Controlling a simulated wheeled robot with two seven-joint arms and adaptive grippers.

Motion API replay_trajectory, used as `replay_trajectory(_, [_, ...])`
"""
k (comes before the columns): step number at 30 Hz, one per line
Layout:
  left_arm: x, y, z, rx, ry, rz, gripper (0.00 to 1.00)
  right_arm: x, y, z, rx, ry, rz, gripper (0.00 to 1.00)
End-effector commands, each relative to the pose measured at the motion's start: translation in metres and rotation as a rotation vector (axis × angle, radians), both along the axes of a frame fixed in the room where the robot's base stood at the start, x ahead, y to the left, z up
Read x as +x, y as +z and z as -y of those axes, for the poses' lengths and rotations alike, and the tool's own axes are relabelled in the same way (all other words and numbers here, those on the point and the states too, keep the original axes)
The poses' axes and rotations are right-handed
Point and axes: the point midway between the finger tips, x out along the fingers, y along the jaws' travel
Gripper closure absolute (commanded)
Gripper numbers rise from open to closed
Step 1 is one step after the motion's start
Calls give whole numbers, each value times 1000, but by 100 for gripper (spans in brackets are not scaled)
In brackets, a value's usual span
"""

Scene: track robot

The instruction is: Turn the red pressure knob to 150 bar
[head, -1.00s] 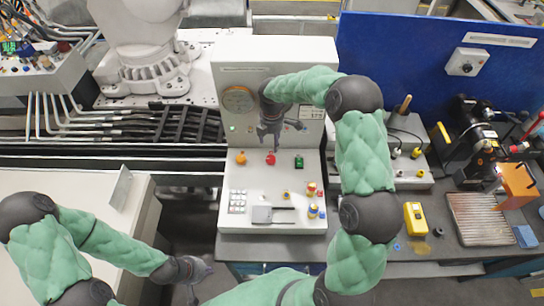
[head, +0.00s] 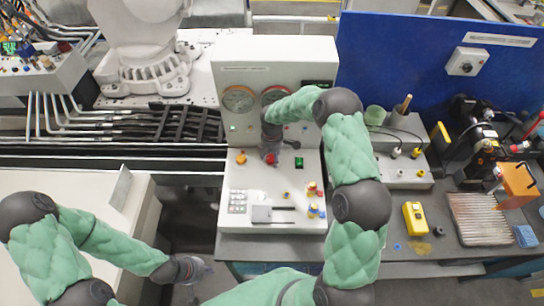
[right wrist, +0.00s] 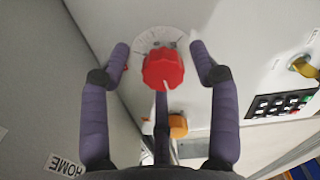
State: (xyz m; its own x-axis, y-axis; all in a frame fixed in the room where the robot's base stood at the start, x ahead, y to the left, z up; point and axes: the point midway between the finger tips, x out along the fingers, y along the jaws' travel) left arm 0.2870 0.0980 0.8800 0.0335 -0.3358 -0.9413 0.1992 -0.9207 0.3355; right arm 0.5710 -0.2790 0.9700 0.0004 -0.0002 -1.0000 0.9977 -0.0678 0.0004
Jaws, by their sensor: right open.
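The red pressure knob (head: 271,159) sits on the sloped white console (head: 234,213), between an orange knob (head: 241,158) and a green button (head: 299,163). In the right wrist view the red knob (right wrist: 163,69) has a white pointer line and a marked dial ring; its numbers are too small to read. My right gripper (right wrist: 160,55) is open, with one finger on each side of the red knob and gaps visible. It also shows in the head view (head: 271,155), partly over the knob. My left gripper (head: 202,268) is low at the left, away from the console; its fingers are unclear.
Two round gauges (head: 238,98) are on the upright panel, one partly behind my right arm. A yellow meter (head: 415,218) lies on the bench.

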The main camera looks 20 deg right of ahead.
Motion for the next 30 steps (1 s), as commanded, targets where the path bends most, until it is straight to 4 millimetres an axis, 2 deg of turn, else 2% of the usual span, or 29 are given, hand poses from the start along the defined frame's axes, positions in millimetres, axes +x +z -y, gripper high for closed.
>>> replay_trajectory(7, [0,0,0,0,0,0,100,0,-1,0,0,0,0,38])
replay_trajectory(12, [0,0,0,0,0,0,100,0,-1,0,0,-1,-1,86])
replay_trajectory(13, [0,0,0,0,0,0,100,0,-1,0,0,-1,-1,92])
replay_trajectory(30, [0,-6,0,0,0,0,100,-2,-2,2,-2,-60,-3,93])
